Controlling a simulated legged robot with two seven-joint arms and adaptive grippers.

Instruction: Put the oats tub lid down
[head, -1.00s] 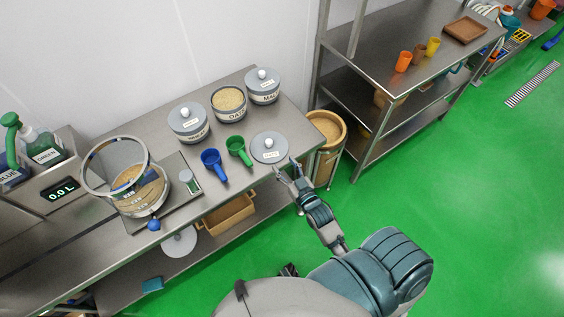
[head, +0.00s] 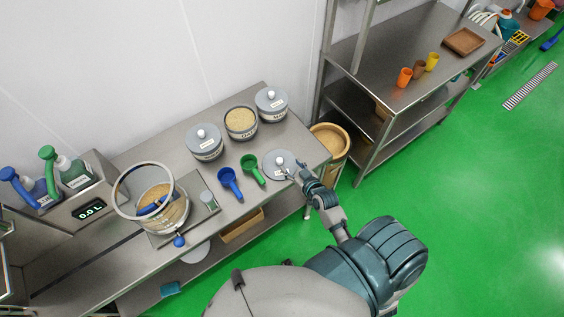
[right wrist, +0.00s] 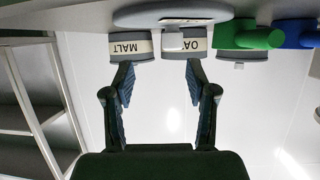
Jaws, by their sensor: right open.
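The oats tub lid (head: 272,166) is a grey disc with a pale knob and a label. It lies flat on the steel table, in front of the tubs. In the right wrist view, which is upside down, the lid (right wrist: 150,17) crosses the top edge. My right gripper (head: 289,174) is at the lid's right front edge; its fingers (right wrist: 160,78) are spread apart with nothing between them. The open oats tub (head: 240,123), full of pale oats, stands behind the lid. My left gripper is not in view.
The lidded malt tub (head: 271,105) and another lidded tub (head: 204,143) flank the oats tub. A green scoop (head: 252,169) and blue scoop (head: 229,183) lie left of the lid. A tan bin (head: 329,141) stands beyond the table's right end.

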